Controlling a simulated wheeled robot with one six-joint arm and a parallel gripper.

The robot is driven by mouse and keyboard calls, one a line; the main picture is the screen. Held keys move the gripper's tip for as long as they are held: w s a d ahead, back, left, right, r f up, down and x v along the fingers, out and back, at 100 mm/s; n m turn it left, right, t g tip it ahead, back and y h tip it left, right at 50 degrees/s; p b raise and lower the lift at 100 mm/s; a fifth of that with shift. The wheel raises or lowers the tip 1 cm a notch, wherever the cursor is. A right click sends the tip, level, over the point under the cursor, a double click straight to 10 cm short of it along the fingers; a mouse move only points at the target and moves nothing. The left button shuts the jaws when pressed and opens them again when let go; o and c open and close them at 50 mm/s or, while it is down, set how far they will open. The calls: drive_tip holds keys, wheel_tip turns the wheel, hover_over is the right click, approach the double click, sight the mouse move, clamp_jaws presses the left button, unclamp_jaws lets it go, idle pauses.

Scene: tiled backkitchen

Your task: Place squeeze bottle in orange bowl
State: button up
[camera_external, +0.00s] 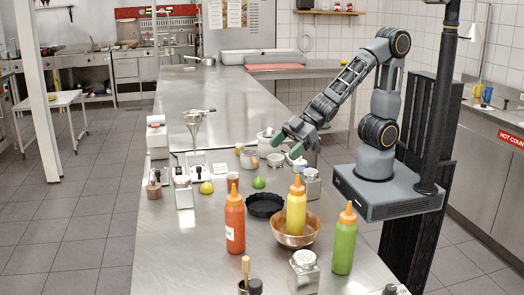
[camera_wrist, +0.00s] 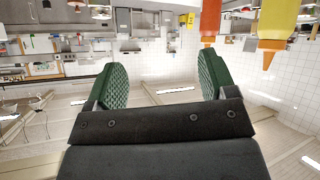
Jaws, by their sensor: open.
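A yellow squeeze bottle (camera_external: 296,215) with an orange cap stands upright in the copper-orange bowl (camera_external: 293,240), its base inside the rim. A red squeeze bottle (camera_external: 235,224) stands to the left of the bowl and a green squeeze bottle (camera_external: 343,246) to the right, both on the steel counter. My gripper (camera_external: 287,145) is open and empty, above the counter behind the bowl and apart from the bottles. In the wrist view, which looks upside down, my open gripper (camera_wrist: 163,75) has nothing between its fingers; a yellow bottle (camera_wrist: 274,18) and a red-orange bottle (camera_wrist: 209,18) show beyond it.
A black dish (camera_external: 264,205) sits behind the bowl. A shaker (camera_external: 303,271) stands in front of it. Small containers and fruit, including a green one (camera_external: 259,183), crowd the counter below my gripper. The far counter (camera_external: 232,110) has free room.

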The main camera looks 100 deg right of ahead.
drive_tip(key=s+d+r+m+g+h, duration=0.2)
drive_tip(key=s+d+m+h, duration=0.2)
drive_tip(key=d, duration=0.4)
drive_tip(key=s+d+r+m+g, duration=0.1)
drive_tip(key=s+g, duration=0.3)
drive_tip(key=s, duration=0.5)
drive_tip(key=shift+s+d+r+m, duration=0.15)
drive_tip(key=shift+s+d+m, duration=0.25)
drive_tip(key=shift+d+m, duration=0.3)
